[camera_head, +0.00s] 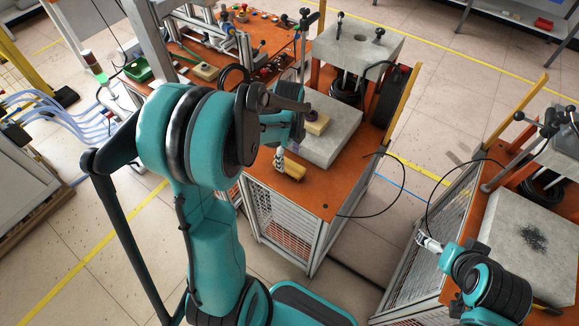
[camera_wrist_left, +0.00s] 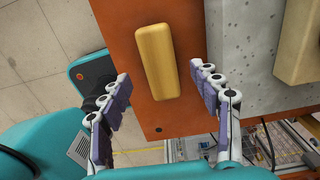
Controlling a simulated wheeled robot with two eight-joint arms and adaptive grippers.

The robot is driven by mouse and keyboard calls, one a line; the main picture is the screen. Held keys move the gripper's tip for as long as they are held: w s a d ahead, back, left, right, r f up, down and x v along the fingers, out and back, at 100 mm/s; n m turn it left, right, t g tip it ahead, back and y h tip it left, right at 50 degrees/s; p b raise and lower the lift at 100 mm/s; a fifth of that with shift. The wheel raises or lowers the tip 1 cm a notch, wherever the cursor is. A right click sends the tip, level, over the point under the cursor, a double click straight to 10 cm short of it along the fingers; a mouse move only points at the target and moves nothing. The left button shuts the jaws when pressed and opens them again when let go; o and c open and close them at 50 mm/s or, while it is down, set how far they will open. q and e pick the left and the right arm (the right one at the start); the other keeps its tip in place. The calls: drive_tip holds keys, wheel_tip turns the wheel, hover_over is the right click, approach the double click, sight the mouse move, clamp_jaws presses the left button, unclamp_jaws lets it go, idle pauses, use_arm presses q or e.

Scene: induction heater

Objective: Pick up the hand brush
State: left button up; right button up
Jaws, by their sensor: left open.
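The hand brush (camera_head: 293,169) appears as a yellowish wooden block lying on the orange bench top, near its left edge. In the left wrist view the brush (camera_wrist_left: 157,62) lies lengthwise beyond and between my left fingertips; no bristles show. My left gripper (camera_head: 296,138) is open above the bench, with one finger partly covering the brush in the head view. In the left wrist view my left gripper (camera_wrist_left: 160,73) has its fingers wide apart, with nothing between the pads touching them. My right gripper (camera_head: 429,242) is at lower right, away from the brush.
A similar tan block (camera_head: 318,125) rests on the grey slab (camera_head: 340,140) beside the brush. A press with a concrete top (camera_head: 355,42) stands behind. A black cable (camera_head: 398,200) loops off the bench's right side. A second grey-slab station (camera_head: 510,235) stands at right.

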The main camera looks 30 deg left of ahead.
sight(289, 164)
use_arm(q)
wheel_tip(289, 164, down, 5)
drive_tip(key=shift+d+f+b, duration=0.1)
drive_tip(key=shift+d+b, duration=0.05)
drive_tip(key=shift+b, duration=0.9)
drive_tip(key=c, duration=1.3)
